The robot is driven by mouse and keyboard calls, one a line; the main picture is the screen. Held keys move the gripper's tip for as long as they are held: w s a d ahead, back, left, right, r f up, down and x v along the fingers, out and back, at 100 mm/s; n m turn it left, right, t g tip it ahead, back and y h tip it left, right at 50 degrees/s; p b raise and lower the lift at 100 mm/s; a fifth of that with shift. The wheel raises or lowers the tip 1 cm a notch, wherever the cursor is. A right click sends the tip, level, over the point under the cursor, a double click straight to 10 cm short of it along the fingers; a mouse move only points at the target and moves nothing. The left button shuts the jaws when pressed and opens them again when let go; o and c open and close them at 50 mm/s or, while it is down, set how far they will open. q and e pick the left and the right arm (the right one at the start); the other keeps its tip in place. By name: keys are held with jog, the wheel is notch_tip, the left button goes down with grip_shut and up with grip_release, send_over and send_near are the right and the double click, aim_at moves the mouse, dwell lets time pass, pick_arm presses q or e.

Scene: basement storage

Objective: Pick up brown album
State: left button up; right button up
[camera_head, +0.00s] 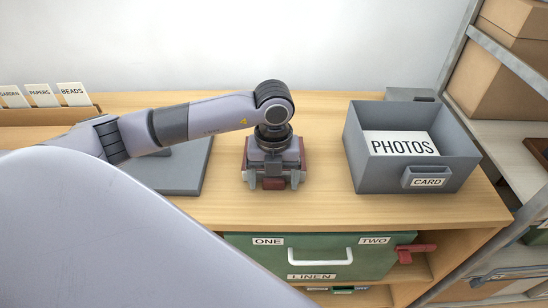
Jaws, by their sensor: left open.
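A small reddish-brown album (274,184) lies on the wooden top, near its middle. My left gripper (272,178) points down over it, with one finger at each side. Its jaws are open, and the album shows between and behind them. The gripper and wrist hide most of the album, so I cannot tell whether the fingers touch it. My right gripper is not in view.
A grey open box (357,150) with PHOTOS and CARD labels stands to the right. A flat grey slab (185,178) lies under my left forearm. A wooden card tray (40,116) is at far left. A green LINEN box (310,264) sits below. Shelving stands at right.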

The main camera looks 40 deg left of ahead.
pick_arm(q)
jog(key=c, duration=1)
jog(key=shift+r, duration=0.1)
